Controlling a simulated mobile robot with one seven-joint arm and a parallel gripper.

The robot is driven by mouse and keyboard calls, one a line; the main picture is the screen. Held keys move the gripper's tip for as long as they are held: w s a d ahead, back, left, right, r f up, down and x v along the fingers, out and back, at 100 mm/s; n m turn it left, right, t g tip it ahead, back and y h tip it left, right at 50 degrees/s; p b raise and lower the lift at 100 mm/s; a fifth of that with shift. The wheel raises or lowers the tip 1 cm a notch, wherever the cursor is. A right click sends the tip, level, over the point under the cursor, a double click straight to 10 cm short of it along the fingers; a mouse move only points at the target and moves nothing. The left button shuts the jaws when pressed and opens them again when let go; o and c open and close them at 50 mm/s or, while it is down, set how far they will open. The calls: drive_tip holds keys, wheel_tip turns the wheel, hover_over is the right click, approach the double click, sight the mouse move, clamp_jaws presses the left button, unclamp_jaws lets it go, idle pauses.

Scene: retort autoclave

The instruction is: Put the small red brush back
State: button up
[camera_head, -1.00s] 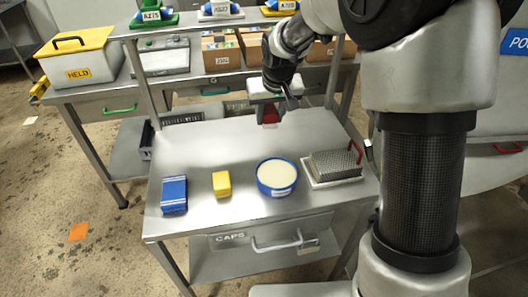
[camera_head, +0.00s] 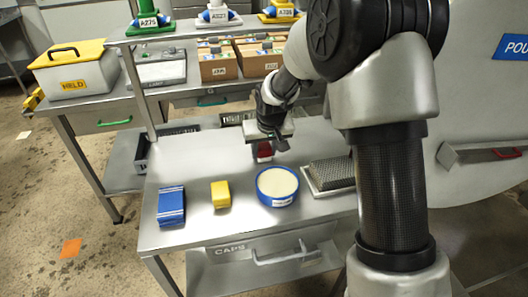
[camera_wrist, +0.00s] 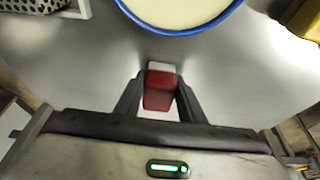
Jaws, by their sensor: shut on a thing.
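My gripper (camera_head: 270,140) is shut on the small red brush (camera_head: 264,151) over the back half of the steel table (camera_head: 225,160). In the wrist view, the red brush (camera_wrist: 159,92), with a pale grey end, sits between the two dark fingers of my gripper (camera_wrist: 158,100). Part of the brush is hidden by my gripper in the head view. I cannot tell how far it is above the table. A blue round tub with cream contents (camera_head: 277,185) stands in front of my gripper; its rim also shows in the wrist view (camera_wrist: 180,32).
A yellow block (camera_head: 220,194) and a blue block (camera_head: 171,206) lie left of the tub. A metal grid block (camera_head: 332,172) on a white tray lies to its right, partly behind my arm. A shelf with cartons (camera_head: 217,65) stands behind. The back left tabletop is clear.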

drive_tip(key=shift+f, duration=0.15)
drive_tip(key=o, duration=0.9)
